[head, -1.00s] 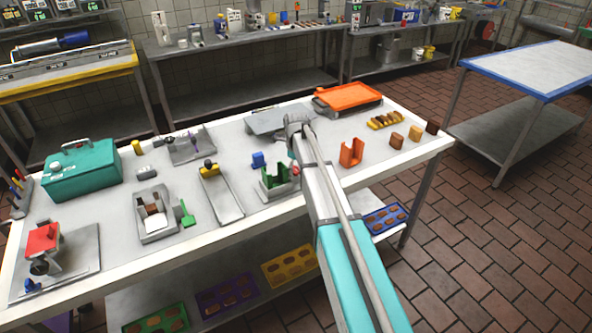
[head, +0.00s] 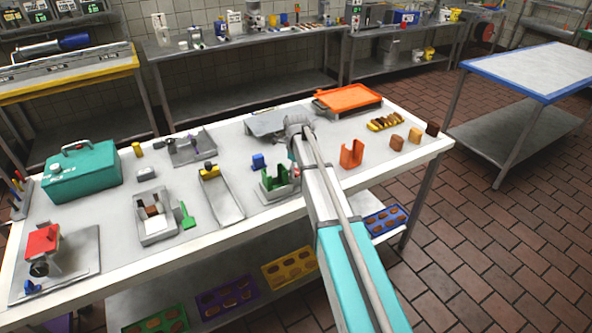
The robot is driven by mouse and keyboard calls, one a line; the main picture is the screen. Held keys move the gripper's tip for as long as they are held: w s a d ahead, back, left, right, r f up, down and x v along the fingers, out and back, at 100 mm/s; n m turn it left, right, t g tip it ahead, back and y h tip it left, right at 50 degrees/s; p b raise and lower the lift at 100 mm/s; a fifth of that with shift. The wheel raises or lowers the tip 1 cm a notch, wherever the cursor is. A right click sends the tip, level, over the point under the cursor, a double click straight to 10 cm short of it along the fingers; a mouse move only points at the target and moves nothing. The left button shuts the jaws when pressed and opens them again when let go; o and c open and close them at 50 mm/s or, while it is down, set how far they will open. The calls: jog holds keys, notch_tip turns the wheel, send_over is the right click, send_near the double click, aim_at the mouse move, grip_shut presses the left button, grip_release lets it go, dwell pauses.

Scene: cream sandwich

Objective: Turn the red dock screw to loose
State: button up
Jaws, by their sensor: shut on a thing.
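The green dock (head: 274,181) stands on a grey base near the front of the table, right of the middle. The red dock screw (head: 296,171) shows as a small reddish patch at its right side, mostly covered by my arm. My gripper (head: 292,158) hangs below the wrist at the dock's right side. It is shut on the red screw, though my own arm hides most of the fingers. The turn of the screw cannot be read from this view.
A blue block (head: 258,161) lies just behind the dock. An orange U-shaped holder (head: 351,153) stands close to the right of my arm. A grey tray (head: 222,198) lies left of the dock. A grey plate (head: 265,125) is behind.

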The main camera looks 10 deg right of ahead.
jog(key=n, duration=0.6)
jog(key=shift+w, duration=0.1)
jog(key=n, duration=0.6)
jog(key=shift+w+n, duration=0.1)
jog(key=shift+n, duration=0.2)
jog(key=n, duration=0.6)
jog(key=shift+w, duration=0.1)
jog(key=n, duration=0.6)
jog(key=shift+a+n, duration=0.15)
jog(key=shift+n, duration=0.25)
jog(key=o, duration=0.9)
jog(key=shift+w, duration=0.1)
